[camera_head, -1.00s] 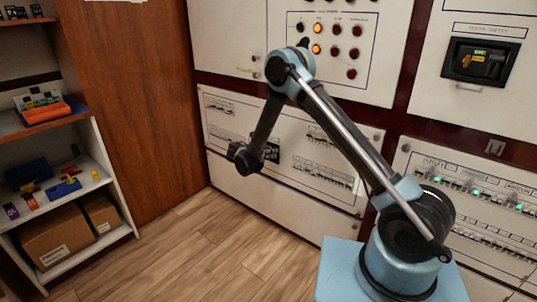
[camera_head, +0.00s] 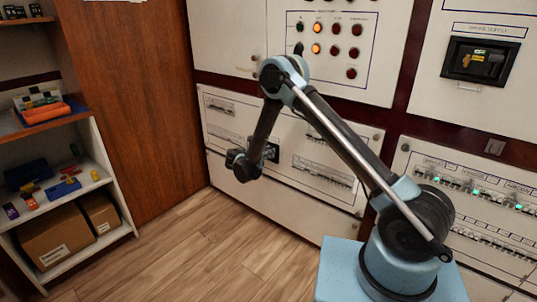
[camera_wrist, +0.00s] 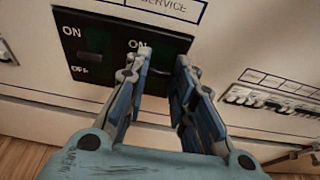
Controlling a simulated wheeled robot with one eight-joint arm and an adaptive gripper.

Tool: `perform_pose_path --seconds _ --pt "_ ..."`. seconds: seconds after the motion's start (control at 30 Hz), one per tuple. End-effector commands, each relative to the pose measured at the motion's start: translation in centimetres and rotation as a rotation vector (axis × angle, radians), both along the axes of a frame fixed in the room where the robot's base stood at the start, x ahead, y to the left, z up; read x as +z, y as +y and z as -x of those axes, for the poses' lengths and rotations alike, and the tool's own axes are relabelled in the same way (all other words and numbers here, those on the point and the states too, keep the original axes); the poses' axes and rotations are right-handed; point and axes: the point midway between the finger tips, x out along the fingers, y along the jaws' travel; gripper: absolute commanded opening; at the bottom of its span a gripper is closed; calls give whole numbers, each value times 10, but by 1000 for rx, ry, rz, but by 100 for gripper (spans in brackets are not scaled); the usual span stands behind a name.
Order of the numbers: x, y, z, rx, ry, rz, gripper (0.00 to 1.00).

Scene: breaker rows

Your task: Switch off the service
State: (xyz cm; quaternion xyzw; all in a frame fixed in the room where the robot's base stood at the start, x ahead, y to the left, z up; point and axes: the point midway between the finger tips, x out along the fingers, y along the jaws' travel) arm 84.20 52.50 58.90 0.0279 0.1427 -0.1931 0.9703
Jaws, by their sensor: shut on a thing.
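The service switch unit (camera_wrist: 95,62) is a black plate on the white panel, under a label reading SERVICE in the wrist view. Its left part has ON above and OFF below. Its right part has ON above, with the lower area behind my fingers. My gripper (camera_wrist: 160,68) is at this right part, its blue-grey fingers closed on the switch handle, which is mostly hidden between them. I cannot tell the handle's exact position. In the head view the black unit (camera_head: 271,153) shows just right of my wrist, which hides part of it.
Breaker rows (camera_head: 325,172) lie right of the unit, and also show in the wrist view (camera_wrist: 270,98). Another breaker panel with green lights (camera_head: 475,190) stands at the right. A shelf (camera_head: 95,185) with boxes is at the left. The wooden floor between is clear.

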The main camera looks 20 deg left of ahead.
Motion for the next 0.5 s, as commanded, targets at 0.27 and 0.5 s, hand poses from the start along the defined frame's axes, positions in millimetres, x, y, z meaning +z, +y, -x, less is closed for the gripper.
perform_pose_path --seconds 0.27,0.5 --pt "-15 3 5 2 -182 75 0" --pt "-27 3 7 1 -349 144 0"
